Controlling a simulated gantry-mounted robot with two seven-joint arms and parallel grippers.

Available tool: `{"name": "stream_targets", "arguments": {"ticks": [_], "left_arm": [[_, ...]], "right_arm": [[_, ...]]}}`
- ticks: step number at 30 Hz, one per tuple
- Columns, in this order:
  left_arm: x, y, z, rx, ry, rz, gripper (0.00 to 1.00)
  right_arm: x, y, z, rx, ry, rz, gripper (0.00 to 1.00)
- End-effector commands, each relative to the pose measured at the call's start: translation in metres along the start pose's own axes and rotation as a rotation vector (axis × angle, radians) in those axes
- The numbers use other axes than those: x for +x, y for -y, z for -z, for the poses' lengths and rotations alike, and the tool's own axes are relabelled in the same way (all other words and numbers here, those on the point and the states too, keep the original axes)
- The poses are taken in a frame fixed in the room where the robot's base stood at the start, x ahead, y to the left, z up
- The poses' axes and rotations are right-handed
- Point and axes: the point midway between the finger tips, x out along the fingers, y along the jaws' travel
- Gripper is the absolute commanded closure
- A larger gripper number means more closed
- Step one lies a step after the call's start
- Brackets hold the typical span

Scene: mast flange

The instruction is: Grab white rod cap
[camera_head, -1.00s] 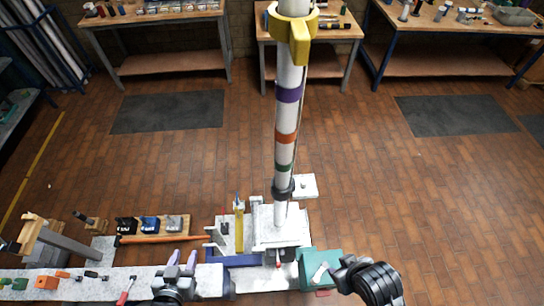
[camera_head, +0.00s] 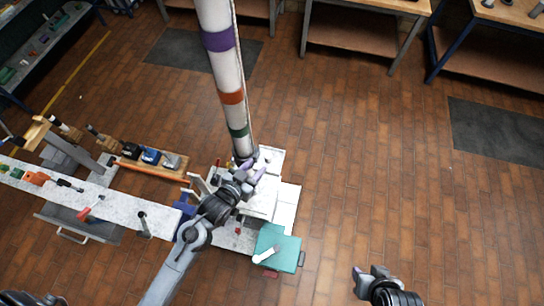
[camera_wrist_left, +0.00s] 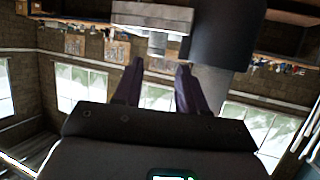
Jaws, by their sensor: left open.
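My left gripper (camera_head: 251,172) is at the foot of the striped white mast (camera_head: 228,70), with its purple fingers apart. In the left wrist view the two fingers (camera_wrist_left: 160,85) are open with nothing between them. A small pale cylinder (camera_wrist_left: 157,43) shows beyond the fingertips, under a grey plate (camera_wrist_left: 152,17); I cannot tell whether it is the white rod cap. In the head view my left gripper and wrist hide part of the mast base. My right gripper (camera_head: 364,276) is at the lower right, away from the mast; its jaw opening is unclear.
A teal box (camera_head: 285,250) with a white tool (camera_head: 265,255) on it stands right of the mast base. A long grey bench (camera_head: 110,206) with several tools runs left.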

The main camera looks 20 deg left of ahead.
Motion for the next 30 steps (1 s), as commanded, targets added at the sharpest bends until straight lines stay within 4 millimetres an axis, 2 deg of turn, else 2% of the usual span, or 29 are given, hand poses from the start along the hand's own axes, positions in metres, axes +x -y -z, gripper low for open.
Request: {"name": "stream_targets", "arguments": {"ticks": [3,14,24,30], "left_arm": [[0.016,0.000,0.002,0.000,-0.002,0.000,0.59],[0.039,-0.001,0.001,0.000,0.000,0.000,0.59],[0.076,-0.003,-0.001,0.000,0.000,0.000,0.59],[0.082,-0.003,-0.002,0.001,0.000,0.000,0.59]], "right_arm": [[-0.002,-0.002,0.001,0.003,-0.001,-0.004,0.57],[-0.006,-0.006,0.002,-0.008,-0.001,-0.014,0.57],[-0.012,-0.007,0.004,-0.010,-0.002,-0.017,0.57],[-0.012,-0.006,0.005,-0.006,-0.003,-0.014,0.57]]}}
